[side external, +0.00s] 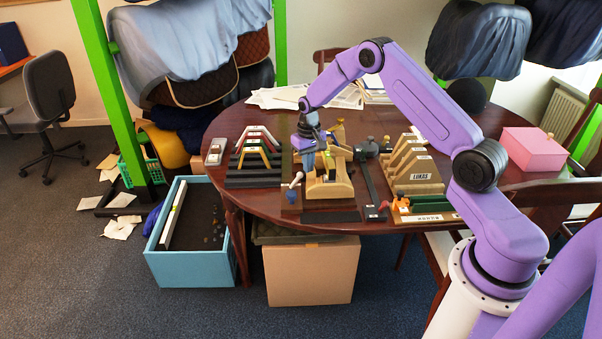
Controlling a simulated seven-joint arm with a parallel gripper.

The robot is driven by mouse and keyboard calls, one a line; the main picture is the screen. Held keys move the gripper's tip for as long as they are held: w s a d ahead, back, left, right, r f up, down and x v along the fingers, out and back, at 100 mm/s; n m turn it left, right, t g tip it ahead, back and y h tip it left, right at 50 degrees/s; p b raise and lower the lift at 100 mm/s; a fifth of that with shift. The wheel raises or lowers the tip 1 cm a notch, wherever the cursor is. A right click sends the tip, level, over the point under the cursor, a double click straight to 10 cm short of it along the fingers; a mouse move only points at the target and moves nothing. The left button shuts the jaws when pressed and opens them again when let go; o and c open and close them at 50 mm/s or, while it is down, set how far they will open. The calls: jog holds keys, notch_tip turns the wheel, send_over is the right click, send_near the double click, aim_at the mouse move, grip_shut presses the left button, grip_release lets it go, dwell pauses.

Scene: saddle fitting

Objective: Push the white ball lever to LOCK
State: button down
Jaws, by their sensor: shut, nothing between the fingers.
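The white ball lever (298,176) stands at the left side of a wooden saddle fixture (329,186) on the round table. Its pale ball is at the top, and a small blue part (291,197) sits just below it. My gripper (308,160) points down just above and behind the lever, close to the fixture's left side. Its fingers are shut with nothing held. The fingertips are small and partly lost against the fixture, so I cannot tell whether they touch the lever. I cannot read any LOCK mark at this size.
A dark rack with coloured arches (256,153) stands left of the fixture. A wooden rack (413,168) labelled LUKAS stands to its right, with a green tool (430,203) in front. A pink box (533,149) is at the far right. Papers lie behind.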

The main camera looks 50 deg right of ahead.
jog(key=shift+f, duration=1.55)
jog(key=shift+r, duration=0.3)
dwell(0.6)
jog(key=shift+w+a, duration=0.45)
jog(key=shift+a, duration=0.05)
jog(key=shift+w+a, duration=0.9)
jog(key=shift+w, duration=0.05)
dwell(0.4)
jog(key=shift+s+d, duration=0.15)
jog(key=shift+s+d, duration=0.25)
jog(key=shift+d, duration=0.05)
jog(key=shift+r, duration=3.5)
